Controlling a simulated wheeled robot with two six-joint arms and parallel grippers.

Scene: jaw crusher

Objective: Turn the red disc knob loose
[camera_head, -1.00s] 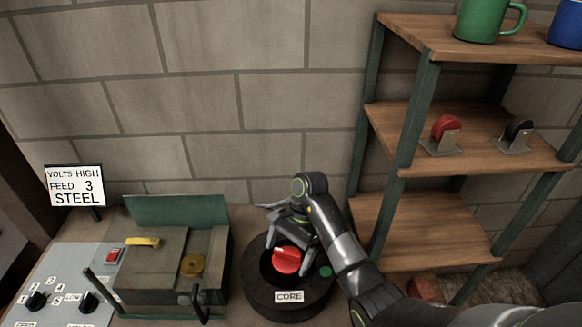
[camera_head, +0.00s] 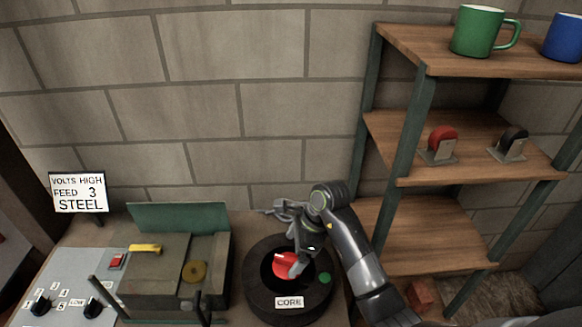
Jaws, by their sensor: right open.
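The red disc knob (camera_head: 283,264) sits in the middle of the round black housing (camera_head: 262,300) labelled CORE. A short white mark shows on its upper left. My right gripper (camera_head: 294,262) is over the knob, coming from above and to the right. One finger reaches down at the knob's right side; the other is hard to make out. The jaws are open, and I cannot tell whether a finger touches the knob. The gripper hides the knob's upper right part. My left gripper is out of view.
A green button (camera_head: 325,278) is right of the knob. The crusher box (camera_head: 150,275) with its raised green lid (camera_head: 180,217) stands left, beside a panel (camera_head: 70,285) with black knobs. A sign (camera_head: 78,192) reads STEEL. The wooden shelf (camera_head: 425,240) at right holds mugs and wheel-like discs.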

